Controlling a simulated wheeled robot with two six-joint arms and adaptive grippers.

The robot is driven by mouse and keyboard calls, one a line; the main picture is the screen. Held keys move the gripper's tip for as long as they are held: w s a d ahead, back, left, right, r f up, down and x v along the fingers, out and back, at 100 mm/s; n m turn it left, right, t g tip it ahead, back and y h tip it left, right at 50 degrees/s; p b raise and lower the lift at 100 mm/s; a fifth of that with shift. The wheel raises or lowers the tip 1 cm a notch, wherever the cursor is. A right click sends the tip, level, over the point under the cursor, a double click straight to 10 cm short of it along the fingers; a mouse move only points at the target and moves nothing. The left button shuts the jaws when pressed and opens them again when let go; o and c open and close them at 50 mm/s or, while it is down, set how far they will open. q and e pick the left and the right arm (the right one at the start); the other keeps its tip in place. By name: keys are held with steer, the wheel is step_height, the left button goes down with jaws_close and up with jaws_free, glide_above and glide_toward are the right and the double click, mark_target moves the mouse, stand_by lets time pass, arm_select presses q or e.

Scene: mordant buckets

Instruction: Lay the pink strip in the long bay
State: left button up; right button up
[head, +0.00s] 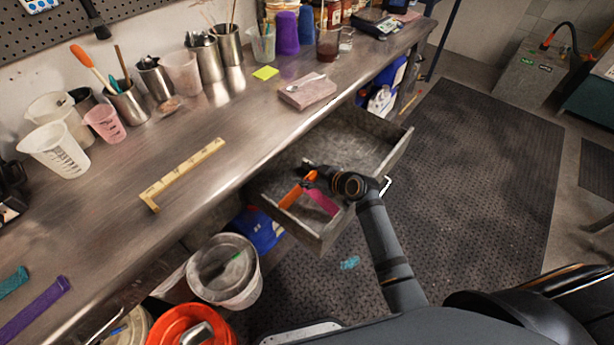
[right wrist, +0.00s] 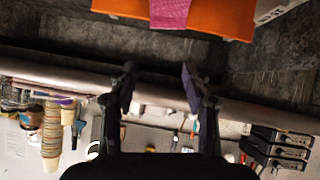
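The pink strip (head: 322,202) lies in the open grey drawer (head: 392,152), with one end at the orange strip (head: 290,196). In the right wrist view the pink strip (right wrist: 170,12) lies over the orange strip (right wrist: 225,16) at the top edge, beyond my fingertips. My right gripper (head: 309,174) is over the drawer, close to the orange strip's far end. In the wrist view its two fingers (right wrist: 158,75) are apart with nothing between them. I cannot make out which part of the drawer is the long bay. My left gripper is not in view.
The bench (head: 110,205) beside the drawer holds a wooden ruler (head: 180,174), a pink block (head: 306,92), cups and tins. Teal (head: 14,280) and purple (head: 35,310) strips lie at its left end. A white bucket (head: 224,272) and an orange bucket (head: 190,325) stand below.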

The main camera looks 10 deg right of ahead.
mark_target(308, 208)
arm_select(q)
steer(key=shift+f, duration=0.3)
arm_select(e)
steer(key=shift+o, duration=0.8)
steer(key=s+f+g, duration=0.1)
steer(key=f, duration=0.3)
steer(key=s+f, duration=0.2)
steer(key=f, duration=0.2)
steer(key=s+f+g, duration=0.1)
steer(key=s+f, duration=0.1)
steer(key=f, duration=0.2)
steer(key=shift+d+f+m+g, duration=0.15)
steer(key=shift+d+m+g, duration=0.15)
steer(key=shift+t, duration=0.9)
steer(key=d+r, duration=0.1)
steer(key=r, duration=0.6)
steer(key=d+r, duration=0.1)
steer(key=r, duration=0.2)
steer(key=shift+s+d+r, duration=0.25)
steer(key=shift+d+r, duration=0.1)
steer(key=shift+r, duration=0.05)
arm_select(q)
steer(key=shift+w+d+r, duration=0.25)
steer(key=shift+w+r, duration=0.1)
arm_select(e)
steer(key=shift+t, duration=0.4)
step_height(308, 208, up, 6)
steer(key=shift+s+f, duration=0.1)
steer(key=shift+f, duration=0.05)
